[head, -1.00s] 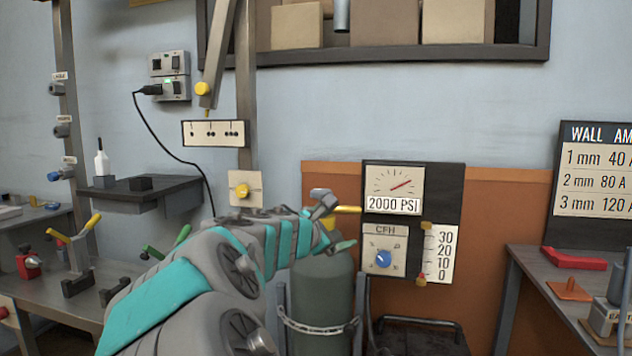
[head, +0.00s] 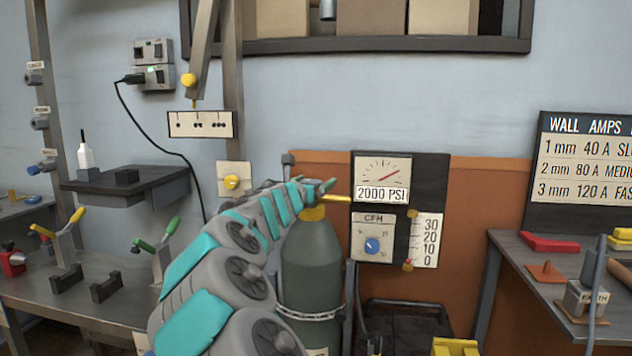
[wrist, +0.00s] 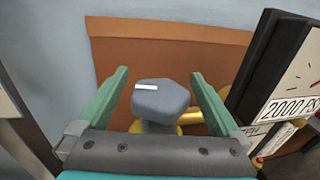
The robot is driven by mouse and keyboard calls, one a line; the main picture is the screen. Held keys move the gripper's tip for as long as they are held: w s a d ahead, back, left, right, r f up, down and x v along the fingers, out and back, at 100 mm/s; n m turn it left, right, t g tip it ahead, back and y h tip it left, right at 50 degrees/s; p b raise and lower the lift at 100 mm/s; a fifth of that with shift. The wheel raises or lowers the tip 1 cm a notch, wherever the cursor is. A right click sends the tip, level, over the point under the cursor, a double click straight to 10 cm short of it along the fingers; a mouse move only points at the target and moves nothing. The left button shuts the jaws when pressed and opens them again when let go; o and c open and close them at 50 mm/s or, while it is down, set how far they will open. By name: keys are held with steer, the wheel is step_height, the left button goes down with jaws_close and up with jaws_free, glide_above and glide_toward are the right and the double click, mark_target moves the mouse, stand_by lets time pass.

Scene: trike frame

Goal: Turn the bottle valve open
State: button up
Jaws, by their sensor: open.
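The gas bottle (head: 311,265) stands upright against the orange panel, dark green-grey with a yellow collar (head: 313,213) and a chain around it. In the wrist view the grey valve knob (wrist: 160,101) with a white mark on top sits between the two green fingers of my gripper (wrist: 158,95). The fingers are open, with a gap on each side of the knob. A yellow pipe (wrist: 192,118) leads right from under it. In the head view my gripper (head: 325,186) is at the bottle's top and hides most of the valve. The gauge (head: 382,180) reads 2000 PSI.
Right of the bottle is a dark panel with a blue CFH knob (head: 372,246) and a flow scale (head: 427,240). A bench with clamps (head: 65,245) stands left, and another bench (head: 510,255) stands right. A yellow block (head: 455,346) shows at the bottom edge.

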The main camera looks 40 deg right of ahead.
steer(key=shift+w+d, duration=0.25)
steer(key=shift+d, duration=0.15)
steer(key=c, duration=1.3)
